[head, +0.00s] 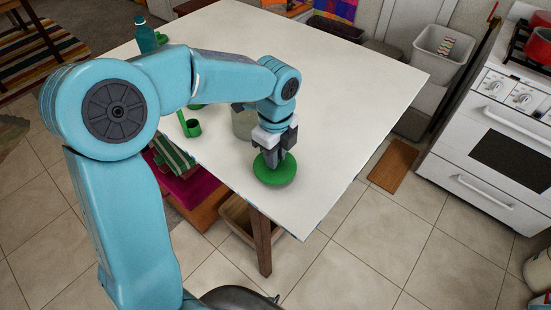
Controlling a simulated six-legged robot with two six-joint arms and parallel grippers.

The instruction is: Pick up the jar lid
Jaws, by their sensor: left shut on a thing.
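The jar lid (275,176) is a green disc near the front right corner of the white table (335,90). My left gripper (274,158) points down onto the lid from above and is shut on it. The fingertips hide part of the lid's middle. I cannot tell whether the lid touches the table or is slightly raised. A greyish jar (242,124) stands just behind and left of the gripper, partly hidden by my left arm. My right gripper is not in view.
A green cup (193,128) stands on the table left of the jar. A teal bottle (145,36) stands at the far left. The table's right half is clear. A white stove (495,130) and a grey bin (437,60) stand beyond the table to the right.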

